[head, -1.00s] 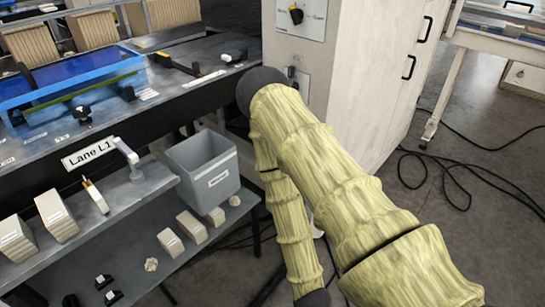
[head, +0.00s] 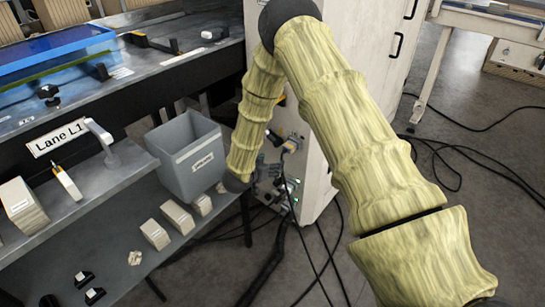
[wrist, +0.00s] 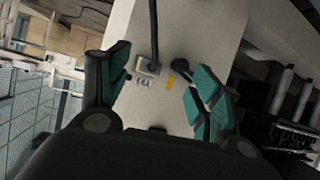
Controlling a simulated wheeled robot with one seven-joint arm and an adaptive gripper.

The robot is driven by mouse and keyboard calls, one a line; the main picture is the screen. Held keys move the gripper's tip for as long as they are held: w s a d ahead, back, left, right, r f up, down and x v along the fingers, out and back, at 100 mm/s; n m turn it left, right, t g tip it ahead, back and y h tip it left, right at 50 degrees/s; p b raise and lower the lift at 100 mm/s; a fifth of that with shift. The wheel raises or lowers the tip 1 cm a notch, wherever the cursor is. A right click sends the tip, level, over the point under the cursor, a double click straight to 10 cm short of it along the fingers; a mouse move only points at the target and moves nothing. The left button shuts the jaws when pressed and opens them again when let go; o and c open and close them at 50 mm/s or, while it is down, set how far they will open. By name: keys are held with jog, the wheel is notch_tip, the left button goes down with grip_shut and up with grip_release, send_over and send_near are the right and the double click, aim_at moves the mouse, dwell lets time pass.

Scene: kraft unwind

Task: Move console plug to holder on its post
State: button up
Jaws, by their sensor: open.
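In the wrist view my gripper (wrist: 157,68) is open, with teal pads on both fingers and nothing between them. Beyond the fingertips is the pale face of the cabinet (wrist: 125,25). A plug (wrist: 148,66) with a dark cable sits on that face, apart from the fingers; I cannot tell for sure that it is the console plug. In the head view the cabinet (head: 325,150) stands behind my arm, and my gripper (head: 270,162) is low at its front, partly hidden by the arm. A dark plug-like part (head: 290,144) with a cable shows there. I cannot make out the holder on its post.
A grey bin (head: 190,165) stands on the lower shelf left of my arm, with several small boxes in front of it. The workbench (head: 185,65) fills the upper left. Dark cables (head: 290,245) hang and lie on the floor below the cabinet.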

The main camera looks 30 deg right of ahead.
aim_at(286, 147)
jog(key=w+d, duration=0.2)
jog(key=d, duration=0.2)
jog(key=w+d+m+g+h, duration=0.1)
jog(key=w+d, duration=0.1)
jog(key=d, duration=0.1)
jog(key=w+d+m, duration=0.1)
jog(key=w+d, duration=0.1)
jog(key=d, duration=0.2)
jog(key=shift+w+d+f+g, duration=0.1)
jog(key=shift+d+f+g, duration=0.2)
jog(key=c, duration=1.3)
jog(key=shift+a+h, duration=0.3)
jog(key=shift+s+a+p, duration=0.2)
jog(key=shift+s+a, duration=0.2)
jog(key=shift+a, duration=0.45)
jog(key=shift+s+a+p, duration=0.25)
jog(key=shift+s+a, duration=0.1)
jog(key=shift+a, duration=0.5)
jog(key=shift+s+a+p, duration=0.2)
jog(key=shift+s+a, duration=0.2)
jog(key=shift+a, duration=0.45)
